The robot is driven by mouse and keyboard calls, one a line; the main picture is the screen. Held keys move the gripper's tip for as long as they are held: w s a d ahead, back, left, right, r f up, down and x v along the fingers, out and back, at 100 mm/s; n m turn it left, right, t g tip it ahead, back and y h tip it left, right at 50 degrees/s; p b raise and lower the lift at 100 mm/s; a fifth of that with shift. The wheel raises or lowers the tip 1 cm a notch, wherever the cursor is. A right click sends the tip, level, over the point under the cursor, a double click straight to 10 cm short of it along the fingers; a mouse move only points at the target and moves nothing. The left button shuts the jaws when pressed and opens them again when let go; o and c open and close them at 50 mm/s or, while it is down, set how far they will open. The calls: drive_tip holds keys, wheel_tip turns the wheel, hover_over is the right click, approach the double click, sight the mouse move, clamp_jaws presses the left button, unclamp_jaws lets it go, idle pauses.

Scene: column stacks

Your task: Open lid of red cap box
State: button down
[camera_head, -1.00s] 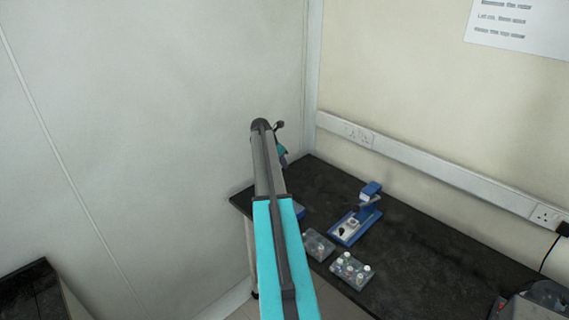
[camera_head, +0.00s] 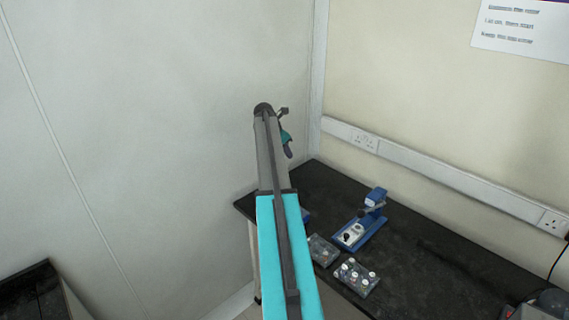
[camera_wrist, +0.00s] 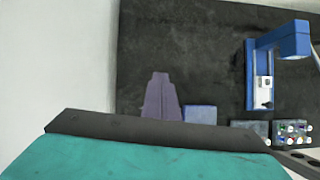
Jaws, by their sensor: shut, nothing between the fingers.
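My gripper (camera_head: 288,149) hangs beside the end of my arm, above the far left part of the dark bench in the head view. In the wrist view, its purple-grey fingers (camera_wrist: 160,78) are together and empty. A clear box with several white-topped caps (camera_head: 357,278) sits near the bench's front edge; it also shows at the right of the wrist view (camera_wrist: 293,132). A second clear box (camera_head: 322,250) stands beside it, partly cut off in the wrist view (camera_wrist: 250,128). I cannot tell which is the red cap box. My gripper is apart from both.
A blue bench device (camera_head: 360,230) stands behind the boxes. A small blue box (camera_wrist: 200,114) sits left of them, mostly hidden by my arm in the head view. A wall borders the bench at left. The bench (camera_head: 425,260) is clear to the right of the device.

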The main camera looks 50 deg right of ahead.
drive_tip(key=shift+d+r+b, duration=0.2)
drive_tip(key=shift+d+r, duration=0.15)
drive_tip(key=shift+r, duration=0.3)
drive_tip(key=shift+d+r+b, duration=0.25)
drive_tip(key=shift+d+r, duration=0.15)
drive_tip(key=shift+r, duration=0.2)
drive_tip(key=shift+d+r+b, duration=0.2)
drive_tip(key=shift+d+r, duration=0.15)
drive_tip(key=shift+r, duration=0.3)
